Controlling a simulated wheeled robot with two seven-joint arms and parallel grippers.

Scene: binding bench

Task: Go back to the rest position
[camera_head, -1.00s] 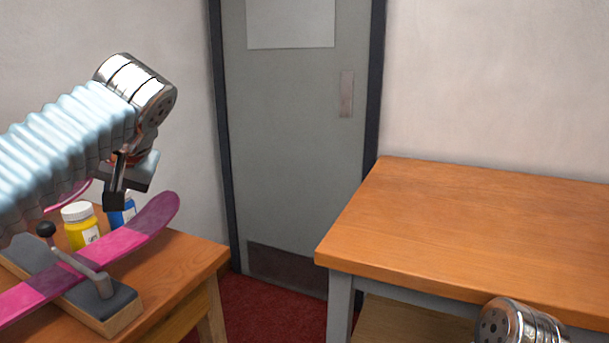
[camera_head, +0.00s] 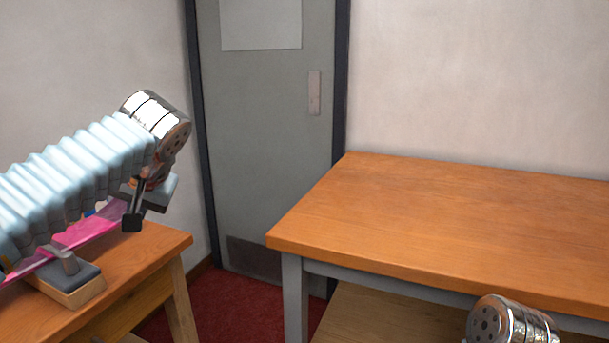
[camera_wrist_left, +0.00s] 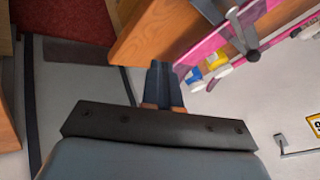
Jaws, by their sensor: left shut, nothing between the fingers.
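My left gripper (camera_head: 133,219) hangs from the left arm, its fingers pointing down near the right edge of the left bench. It is empty; in the left wrist view its fingers (camera_wrist_left: 161,84) are shut together, beside the bench edge. My right gripper is out of the picture; only a metal joint of my right arm (camera_head: 508,325) shows at the bottom right.
The left bench (camera_head: 150,249) carries a pink board (camera_head: 82,234) in a holder (camera_head: 72,286), with yellow and blue bottles by it in the wrist view. A bare wooden table (camera_head: 430,215) stands right. Red floor (camera_head: 215,305) lies between, before a grey door (camera_head: 265,140).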

